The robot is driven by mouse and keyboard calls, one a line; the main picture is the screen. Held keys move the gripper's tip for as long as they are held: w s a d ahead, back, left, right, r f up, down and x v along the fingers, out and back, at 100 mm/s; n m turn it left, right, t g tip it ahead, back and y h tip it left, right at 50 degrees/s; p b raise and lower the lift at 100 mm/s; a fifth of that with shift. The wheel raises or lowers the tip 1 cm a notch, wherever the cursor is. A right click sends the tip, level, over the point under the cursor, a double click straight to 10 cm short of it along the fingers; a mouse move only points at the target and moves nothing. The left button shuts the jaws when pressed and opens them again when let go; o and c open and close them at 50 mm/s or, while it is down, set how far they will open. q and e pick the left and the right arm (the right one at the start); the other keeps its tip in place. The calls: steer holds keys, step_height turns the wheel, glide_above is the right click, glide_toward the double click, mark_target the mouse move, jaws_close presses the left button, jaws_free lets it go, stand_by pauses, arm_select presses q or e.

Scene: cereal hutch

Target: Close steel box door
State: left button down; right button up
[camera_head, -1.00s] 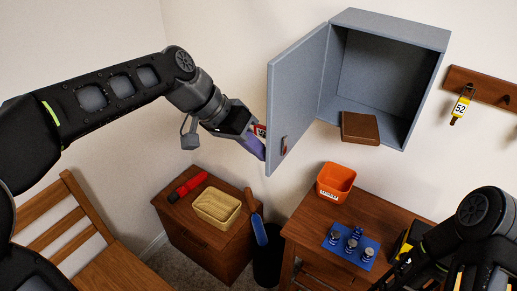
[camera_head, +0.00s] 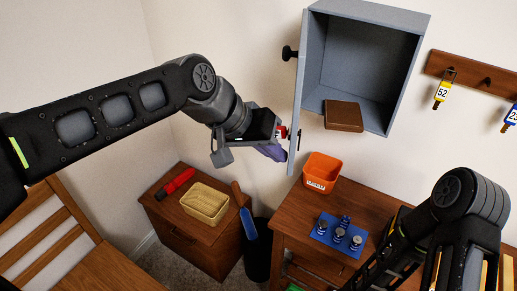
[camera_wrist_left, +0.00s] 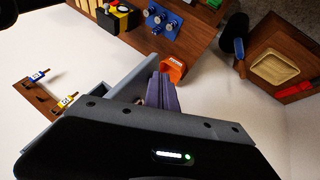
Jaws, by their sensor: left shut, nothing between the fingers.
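The grey steel box (camera_head: 365,60) hangs on the wall with its front open. Its door (camera_head: 297,110) stands out from the left side and appears nearly edge-on, with a black knob (camera_head: 290,52) on its outer side. My left gripper (camera_head: 274,150) is shut and empty, its purple fingers at the door's outer face near the lower free edge; contact is likely but not certain. In the left wrist view the shut fingers (camera_wrist_left: 164,95) lie beside the grey door (camera_wrist_left: 128,75). My right arm is at lower right; its fingertips do not show.
Below are an orange bin (camera_head: 321,172) and a blue mat (camera_head: 322,236) on a desk. A key rack (camera_head: 487,82) is on the wall at right. The space before the box opening looks clear.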

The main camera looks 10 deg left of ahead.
arm_select(q)
steer(key=w+d+n+t+y, duration=0.1)
steer(key=w+d+n, duration=0.1)
steer(key=d, duration=0.5)
steer(key=w+d+n+t+y+p, duration=0.1)
steer(key=w+d+n, duration=0.2)
steer(key=d, duration=0.5)
steer(key=w+d+n+t+y, duration=0.1)
steer(key=w+d+n, duration=0.1)
steer(key=w+d, duration=0.2)
steer(key=shift+w+d+r+y, duration=0.1)
steer(key=shift+w+d+y, duration=0.1)
steer(key=shift+d, duration=0.65)
steer(key=shift+w+d+r+y, duration=0.1)
steer(key=shift+w+d, duration=0.1)
steer(key=shift+d, duration=0.6)
arm_select(e)
steer(key=shift+s+a+r, duration=0.1)
steer(key=shift+s+r, duration=0.15)
steer(key=shift+r, duration=0.35)
